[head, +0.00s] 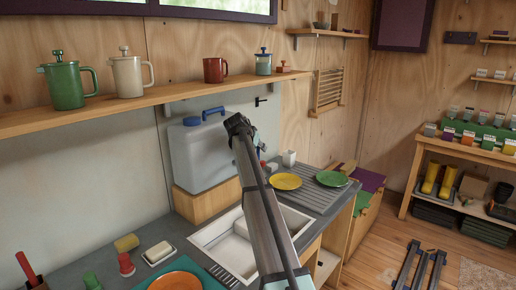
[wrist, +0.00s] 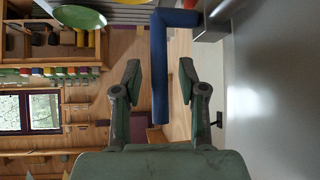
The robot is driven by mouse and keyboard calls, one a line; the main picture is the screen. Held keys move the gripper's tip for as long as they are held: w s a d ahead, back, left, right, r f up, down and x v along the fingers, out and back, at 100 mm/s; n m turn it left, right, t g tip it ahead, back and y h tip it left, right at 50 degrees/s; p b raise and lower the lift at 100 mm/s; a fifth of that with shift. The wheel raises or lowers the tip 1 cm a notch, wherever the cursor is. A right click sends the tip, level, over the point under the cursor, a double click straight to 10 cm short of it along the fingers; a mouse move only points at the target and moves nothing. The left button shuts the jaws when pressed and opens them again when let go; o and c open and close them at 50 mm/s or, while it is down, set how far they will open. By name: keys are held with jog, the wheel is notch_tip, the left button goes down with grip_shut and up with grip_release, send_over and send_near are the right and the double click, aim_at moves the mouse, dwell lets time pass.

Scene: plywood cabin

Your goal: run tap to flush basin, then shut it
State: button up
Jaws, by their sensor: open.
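The pale basin (head: 207,238) is set into the grey counter, partly hidden behind my arm. A grey water container (head: 195,160) with a blue cap and handle stands on a wooden block behind it. My gripper (wrist: 160,68) is open in the wrist view. An L-shaped blue bar (wrist: 160,95) shows between its fingers, apparently part of the tap. I cannot tell whether the fingers touch it. In the head view my arm reaches up in front of the container and hides the tap area. No running water is visible.
A yellow plate (head: 285,181) and a green plate (head: 331,178) lie on the ribbed drainer right of the basin. An orange plate (head: 175,281), a sponge (head: 126,243) and a soap dish (head: 159,254) are at the front left. A shelf (head: 120,112) with pots runs above.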

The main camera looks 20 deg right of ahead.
jog(key=v, duration=1.2)
